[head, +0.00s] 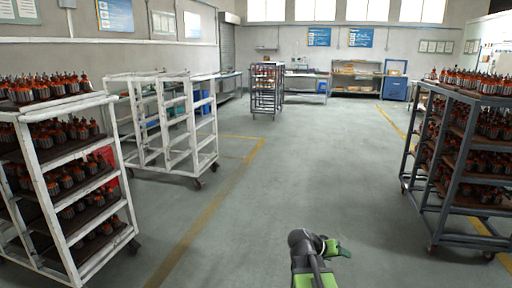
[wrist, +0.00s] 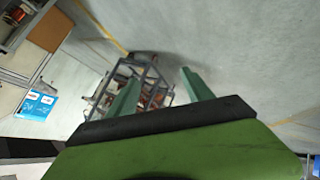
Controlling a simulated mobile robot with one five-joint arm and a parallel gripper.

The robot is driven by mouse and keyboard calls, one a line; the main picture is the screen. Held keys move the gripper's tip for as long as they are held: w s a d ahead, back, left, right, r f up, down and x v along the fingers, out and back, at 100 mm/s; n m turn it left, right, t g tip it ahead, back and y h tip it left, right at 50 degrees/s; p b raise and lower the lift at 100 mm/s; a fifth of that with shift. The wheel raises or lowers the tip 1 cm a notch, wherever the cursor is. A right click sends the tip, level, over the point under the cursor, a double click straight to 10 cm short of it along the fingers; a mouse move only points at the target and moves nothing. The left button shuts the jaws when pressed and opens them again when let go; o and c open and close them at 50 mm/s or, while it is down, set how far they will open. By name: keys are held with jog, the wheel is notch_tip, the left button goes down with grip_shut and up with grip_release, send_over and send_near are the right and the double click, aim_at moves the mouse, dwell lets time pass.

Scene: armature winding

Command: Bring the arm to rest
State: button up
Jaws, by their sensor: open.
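My gripper (head: 338,250) shows at the bottom of the head view, at the end of my arm over the open floor. In the wrist view my gripper (wrist: 160,90) has its two green fingers spread apart, with nothing between them that I can see held. The wrist view is tilted. A grey rack (wrist: 152,72) shows beyond the fingers, well away from them. The gripper touches nothing in either view.
A white rack of armatures (head: 55,185) stands at left, with an empty white rack (head: 165,125) behind it. A grey rack of armatures (head: 455,160) stands at right. Another rack (head: 266,90) is farther back. The middle floor (head: 300,165) is clear.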

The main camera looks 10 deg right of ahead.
jog(key=s+a+f+n+g+y, duration=0.1)
jog(key=s+a+f+n+y, duration=0.15)
jog(key=a, duration=0.75)
jog(key=s+a+f+n+g+y, duration=0.1)
jog(key=a+f+y, duration=0.25)
jog(key=a, duration=0.55)
jog(key=s+a+f+n+y, duration=0.2)
jog(key=a+f+y, duration=0.1)
jog(key=a, duration=0.7)
notch_tip(320, 180, up, 24)
jog(key=p, duration=2.3)
jog(key=shift+s+a+r+n+g+y+p, duration=0.15)
jog(key=shift+s+a+n+g+y+p, duration=0.05)
jog(key=shift+s+n+g+y+p, duration=0.2)
